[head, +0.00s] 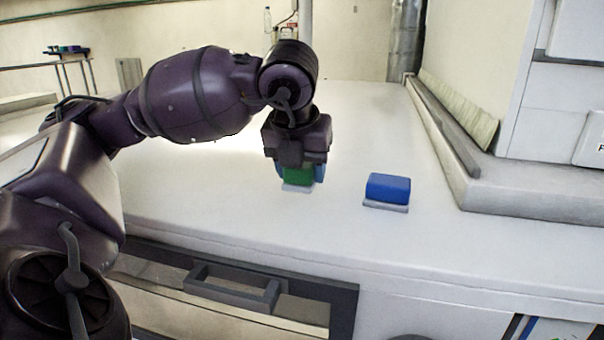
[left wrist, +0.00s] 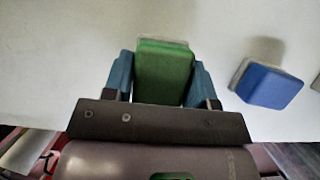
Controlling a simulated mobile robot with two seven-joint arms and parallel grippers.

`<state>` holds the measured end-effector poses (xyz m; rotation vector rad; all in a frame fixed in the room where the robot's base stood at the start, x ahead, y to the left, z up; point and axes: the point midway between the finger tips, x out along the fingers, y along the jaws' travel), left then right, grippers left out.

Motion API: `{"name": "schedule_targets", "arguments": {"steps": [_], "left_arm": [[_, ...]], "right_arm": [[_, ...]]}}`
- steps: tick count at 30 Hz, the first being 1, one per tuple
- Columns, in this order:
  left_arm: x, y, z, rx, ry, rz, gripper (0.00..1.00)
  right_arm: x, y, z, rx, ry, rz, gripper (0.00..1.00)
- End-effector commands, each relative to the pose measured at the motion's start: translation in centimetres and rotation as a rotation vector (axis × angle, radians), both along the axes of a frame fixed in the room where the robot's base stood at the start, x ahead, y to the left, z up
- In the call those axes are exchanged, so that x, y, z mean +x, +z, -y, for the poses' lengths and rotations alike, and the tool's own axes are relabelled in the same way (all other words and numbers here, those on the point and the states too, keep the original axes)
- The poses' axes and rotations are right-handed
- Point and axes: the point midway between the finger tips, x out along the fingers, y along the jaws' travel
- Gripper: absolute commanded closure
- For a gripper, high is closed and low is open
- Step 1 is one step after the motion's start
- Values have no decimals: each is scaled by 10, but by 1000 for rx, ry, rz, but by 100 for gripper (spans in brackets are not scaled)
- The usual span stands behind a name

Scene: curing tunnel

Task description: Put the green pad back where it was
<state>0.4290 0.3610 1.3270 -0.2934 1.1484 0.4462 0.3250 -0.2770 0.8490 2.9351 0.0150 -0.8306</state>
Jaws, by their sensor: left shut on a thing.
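The green pad (head: 299,176) is a small block with a pale layer beneath it, in the middle of the head view. My left gripper (head: 299,175) points down and is shut on the green pad. In the left wrist view the green pad (left wrist: 163,72) sits between the two blue fingers of my left gripper (left wrist: 162,78). The pad is at or just above the white counter; I cannot tell whether it touches. My right gripper is not in view.
A blue pad (head: 388,188) with a pale underside rests on the white counter (head: 240,210), right of the green pad. A raised grey ledge (head: 445,130) bounds the counter on the right. A drawer handle (head: 232,289) shows below the front edge. The counter between the pads is clear.

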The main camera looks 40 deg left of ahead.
Motion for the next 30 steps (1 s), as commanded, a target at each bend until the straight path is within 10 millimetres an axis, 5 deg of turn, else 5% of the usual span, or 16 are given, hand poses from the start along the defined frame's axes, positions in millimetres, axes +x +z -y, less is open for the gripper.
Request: {"name": "schedule_targets", "arguments": {"steps": [15,16,20,30], "left_arm": [[0,-19,0,-1,-1,2,74],[0,-18,0,0,0,1,43],[0,-17,0,0,0,1,23],[0,-15,0,0,0,1,22]], "right_arm": [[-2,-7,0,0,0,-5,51],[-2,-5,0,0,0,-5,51],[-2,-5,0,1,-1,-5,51],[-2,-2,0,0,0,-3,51]]}}
